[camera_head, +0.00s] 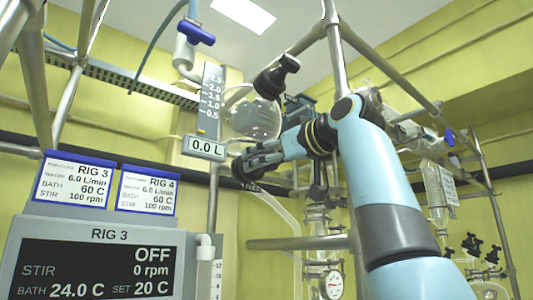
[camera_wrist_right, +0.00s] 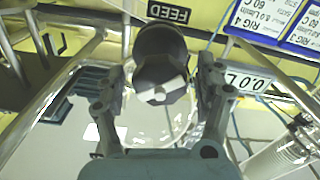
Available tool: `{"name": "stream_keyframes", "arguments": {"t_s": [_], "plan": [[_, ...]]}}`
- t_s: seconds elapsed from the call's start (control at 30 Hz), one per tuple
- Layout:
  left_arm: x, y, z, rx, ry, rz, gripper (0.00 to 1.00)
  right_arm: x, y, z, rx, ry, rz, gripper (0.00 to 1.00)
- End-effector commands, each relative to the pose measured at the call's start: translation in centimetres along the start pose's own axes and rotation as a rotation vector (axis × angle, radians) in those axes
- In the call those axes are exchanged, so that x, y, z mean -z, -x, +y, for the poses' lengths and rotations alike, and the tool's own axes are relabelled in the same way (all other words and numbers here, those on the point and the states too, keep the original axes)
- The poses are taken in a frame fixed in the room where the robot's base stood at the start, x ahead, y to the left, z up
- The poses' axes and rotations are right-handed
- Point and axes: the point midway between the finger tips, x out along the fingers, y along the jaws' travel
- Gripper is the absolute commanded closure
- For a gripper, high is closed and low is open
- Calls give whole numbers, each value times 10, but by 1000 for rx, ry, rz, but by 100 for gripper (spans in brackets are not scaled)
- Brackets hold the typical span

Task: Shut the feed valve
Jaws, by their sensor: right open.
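My right gripper (camera_wrist_right: 158,88) is open, with one finger on each side of the knob. I cannot tell whether the fingers touch it. In the head view my right gripper (camera_head: 250,165) reaches left from the blue arm to just right of the 0.0 L display. My left gripper is not in view.
The 0.0 L display (camera_head: 205,147) is close left of the gripper. A round glass vessel (camera_head: 256,118) and a black clamp knob (camera_head: 276,76) are just above. A blue-handled valve (camera_head: 197,33) is higher left. Metal frame tubes cross nearby. The RIG 3 panel (camera_head: 110,236) is lower left.

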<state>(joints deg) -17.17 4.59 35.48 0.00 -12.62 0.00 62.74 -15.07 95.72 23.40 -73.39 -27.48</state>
Motion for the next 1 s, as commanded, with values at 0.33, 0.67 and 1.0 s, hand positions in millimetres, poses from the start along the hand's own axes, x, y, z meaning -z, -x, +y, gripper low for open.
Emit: {"name": "stream_keyframes", "arguments": {"t_s": [0.33,0.67,1.0], "plan": [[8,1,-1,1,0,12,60,-1,-4,0,0,0,0,32],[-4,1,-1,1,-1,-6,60,-1,-4,0,0,-1,0,75],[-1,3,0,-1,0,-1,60,0,-4,0,1,-30,-1,87]]}}
